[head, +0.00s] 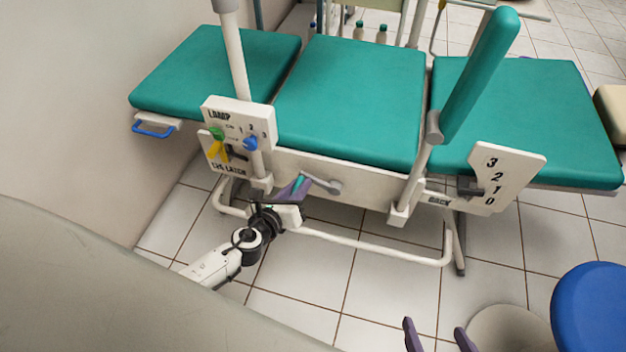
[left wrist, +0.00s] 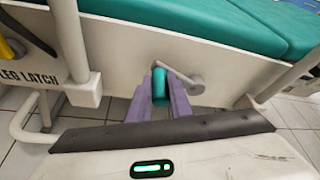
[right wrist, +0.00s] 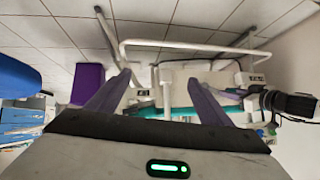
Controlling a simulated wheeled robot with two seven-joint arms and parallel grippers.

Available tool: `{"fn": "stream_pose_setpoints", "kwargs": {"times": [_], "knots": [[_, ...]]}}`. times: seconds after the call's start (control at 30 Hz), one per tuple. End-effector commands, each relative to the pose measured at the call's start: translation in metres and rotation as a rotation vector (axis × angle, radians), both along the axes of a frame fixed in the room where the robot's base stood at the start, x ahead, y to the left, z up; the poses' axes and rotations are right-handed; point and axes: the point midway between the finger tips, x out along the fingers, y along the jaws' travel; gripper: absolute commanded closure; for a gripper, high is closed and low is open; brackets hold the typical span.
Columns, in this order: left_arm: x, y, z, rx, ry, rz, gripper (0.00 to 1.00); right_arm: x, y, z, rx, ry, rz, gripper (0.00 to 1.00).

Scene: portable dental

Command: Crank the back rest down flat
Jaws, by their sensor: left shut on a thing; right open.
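The crank (head: 325,185) is a grey arm on a round hub on the side of the dental couch, with a green handle at its left end. My left gripper (head: 296,186) is shut on that green handle (left wrist: 159,87); the crank arm (left wrist: 182,76) also shows in the left wrist view. The right couch section (head: 540,110), by the BACK label, looks about level with the middle section (head: 350,95). A white scale plate (head: 505,165) numbered 3, 2, 1, 0 has a dark pointer (head: 468,188) near its lower numbers. My right gripper (head: 440,338) is open and empty, low at the bottom edge.
A panel (head: 238,130) with lamp and leg latch labels stands left of the crank. A padded green armrest (head: 485,70) rises on the right. A blue stool (head: 592,305) is at the lower right. The floor before the couch (head: 385,285) is clear.

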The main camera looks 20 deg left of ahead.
Motion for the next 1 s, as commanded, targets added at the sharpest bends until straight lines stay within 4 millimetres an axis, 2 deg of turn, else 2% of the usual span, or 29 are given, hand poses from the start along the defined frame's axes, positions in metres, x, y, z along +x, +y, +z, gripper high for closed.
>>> {"fn": "stream_pose_setpoints", "kwargs": {"times": [0.03,0.3,0.7,1.0], "knots": [[-0.001,-0.002,0.016,0.038,0.004,0.004,1.00,0.003,-0.001,0.015,-0.011,0.001,0.007,0.27],[0.000,-0.011,0.034,0.293,0.034,0.013,1.00,0.002,-0.007,0.029,-0.069,0.035,0.036,0.27],[0.004,-0.039,0.051,0.671,0.078,0.010,1.00,0.001,-0.007,0.051,-0.082,0.043,0.038,0.27],[0.007,-0.061,0.056,0.929,0.109,0.011,1.00,0.000,-0.007,0.053,-0.084,0.045,0.038,0.27]]}}
